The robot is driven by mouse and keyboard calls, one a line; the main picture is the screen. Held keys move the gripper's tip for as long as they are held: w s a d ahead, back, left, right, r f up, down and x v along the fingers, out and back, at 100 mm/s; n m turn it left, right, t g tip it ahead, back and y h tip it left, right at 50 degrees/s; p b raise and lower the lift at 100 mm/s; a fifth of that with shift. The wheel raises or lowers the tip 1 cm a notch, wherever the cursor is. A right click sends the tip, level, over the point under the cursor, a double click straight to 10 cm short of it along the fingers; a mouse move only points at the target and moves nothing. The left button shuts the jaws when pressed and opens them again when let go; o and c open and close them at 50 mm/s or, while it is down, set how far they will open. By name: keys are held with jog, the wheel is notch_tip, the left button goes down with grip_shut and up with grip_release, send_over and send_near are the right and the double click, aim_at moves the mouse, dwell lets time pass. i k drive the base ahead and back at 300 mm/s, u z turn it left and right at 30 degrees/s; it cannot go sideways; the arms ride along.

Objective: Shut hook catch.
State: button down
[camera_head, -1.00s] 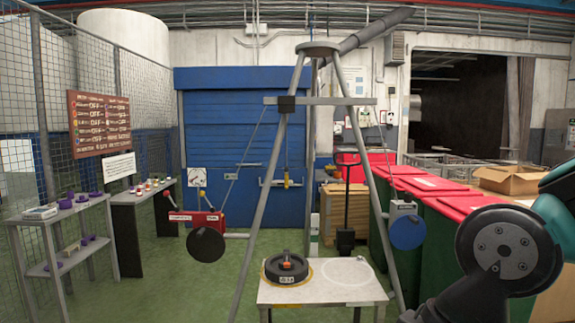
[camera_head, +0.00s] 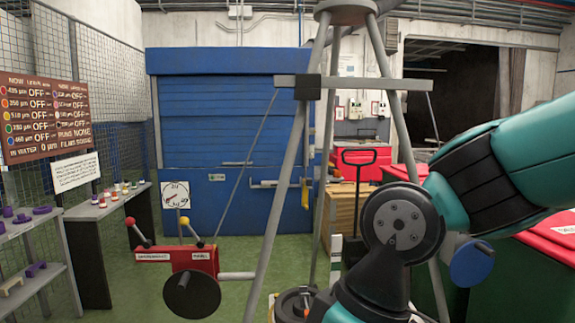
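I cannot make out a hook catch for certain. A blue roller shutter (camera_head: 225,110) stands at the back, with a grey horizontal bar (camera_head: 268,184) low on its right side. A small yellow piece (camera_head: 305,194) hangs upright by the bar's right end; I cannot tell whether it belongs to a catch. My arm reaches in from the right and covers the lower right middle. My gripper is out of view, below or behind the arm links.
A grey tripod frame (camera_head: 283,200) with a crossbar stands ahead. A red lever box (camera_head: 190,262) with a black disc is left of it. A black round device (camera_head: 294,303) is partly hidden by my arm. Shelves (camera_head: 35,282) line the left; green floor (camera_head: 235,240) shows between.

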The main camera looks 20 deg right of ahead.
aim_at(308, 181)
jog(key=z, duration=0.25)
jog(key=i, duration=1.45)
jog(key=z, duration=0.3)
